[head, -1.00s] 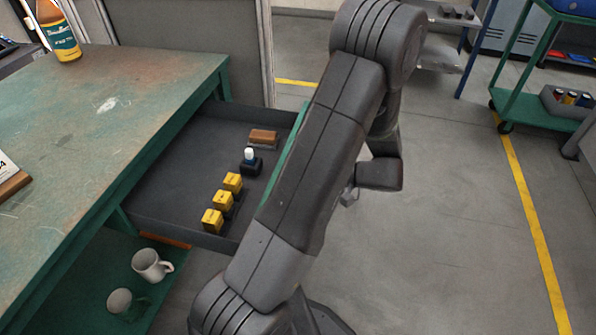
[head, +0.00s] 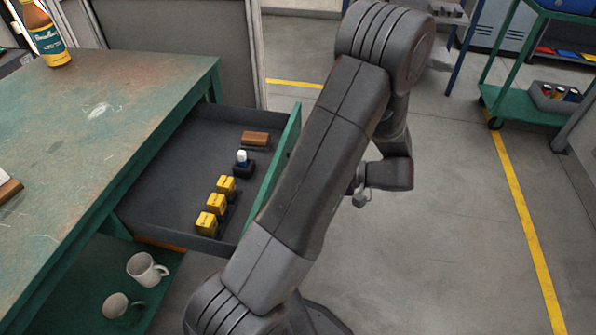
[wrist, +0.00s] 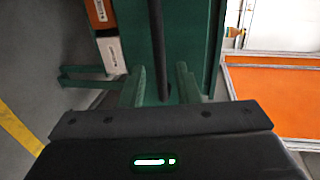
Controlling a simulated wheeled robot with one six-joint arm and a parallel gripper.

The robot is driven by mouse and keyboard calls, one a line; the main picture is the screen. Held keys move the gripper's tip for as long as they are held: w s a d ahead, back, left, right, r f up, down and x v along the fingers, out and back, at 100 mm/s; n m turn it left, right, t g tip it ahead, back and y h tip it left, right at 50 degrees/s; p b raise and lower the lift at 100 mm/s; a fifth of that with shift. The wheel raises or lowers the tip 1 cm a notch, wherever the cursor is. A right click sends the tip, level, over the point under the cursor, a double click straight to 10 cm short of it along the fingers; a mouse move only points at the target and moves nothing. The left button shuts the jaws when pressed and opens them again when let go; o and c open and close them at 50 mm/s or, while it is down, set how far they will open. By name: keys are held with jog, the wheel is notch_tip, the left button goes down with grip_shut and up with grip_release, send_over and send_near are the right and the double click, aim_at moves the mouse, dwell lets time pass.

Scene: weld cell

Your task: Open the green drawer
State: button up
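The green drawer (head: 283,156) is pulled well out from the green workbench (head: 160,100); its dark tray holds several items. Its green front is partly hidden behind my arm in the head view. In the wrist view, a dark bar (wrist: 159,45), which looks like the drawer's handle, runs upright in front of a green panel. My gripper (wrist: 160,86) has its two fingers spread, one on each side of the bar's lower end. A gap shows between fingers and bar; I cannot tell whether they touch. The fingers are not clearly visible in the head view.
Yellow blocks (head: 217,204), a white-capped item (head: 243,161) and a brown block (head: 256,139) lie in the drawer. Two mugs (head: 146,270) stand on the lower shelf. A bottle (head: 47,38) stands on the bench. The floor right of my arm is clear up to a green cart (head: 525,105).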

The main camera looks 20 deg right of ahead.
jog(key=p+v, duration=0.1)
jog(key=v, duration=0.8)
jog(key=shift+s+d, duration=0.15)
jog(key=shift+d, duration=0.05)
jog(key=b+x, duration=0.2)
jog(key=x, duration=1.2)
jog(key=shift+a, duration=0.1)
